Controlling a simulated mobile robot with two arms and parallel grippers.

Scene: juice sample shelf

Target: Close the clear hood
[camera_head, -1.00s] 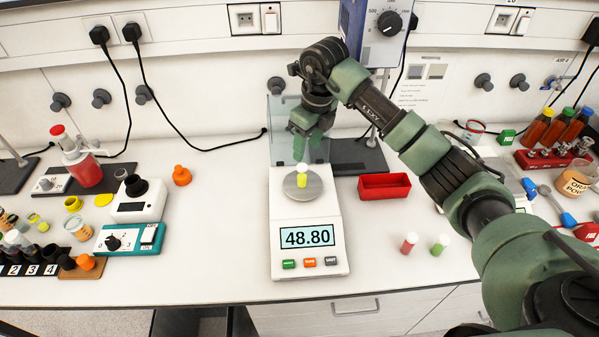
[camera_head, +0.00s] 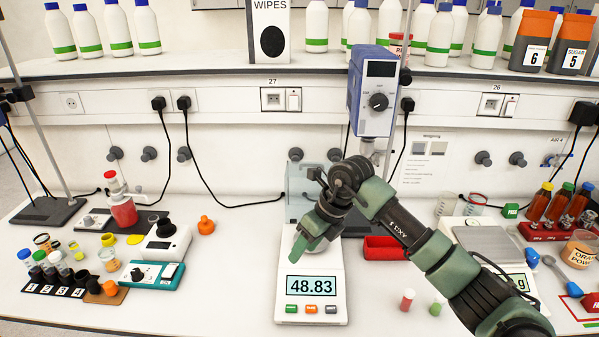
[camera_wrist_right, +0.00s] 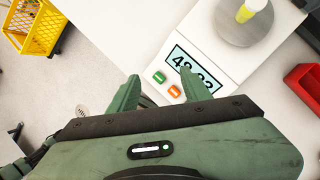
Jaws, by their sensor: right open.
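The clear hood (camera_head: 295,197) is a bluish see-through panel standing upright at the back of the white balance (camera_head: 337,308). My right arm hides part of it. The balance display reads 48.83. My right gripper (camera_head: 298,251) is open and empty, and in the head view it overlaps the pan area above the display. In the right wrist view its two green fingers (camera_wrist_right: 161,86) are apart, beside the display and buttons. That view also shows a yellow vial (camera_wrist_right: 252,7) with a pale top on the round pan (camera_wrist_right: 244,30). My left gripper is not in view.
A red tray (camera_head: 384,250) lies right of the balance. A blue stirrer (camera_head: 375,98) on a stand is behind it. Two small vials, red (camera_head: 407,298) and green (camera_head: 437,306), stand at the front right.

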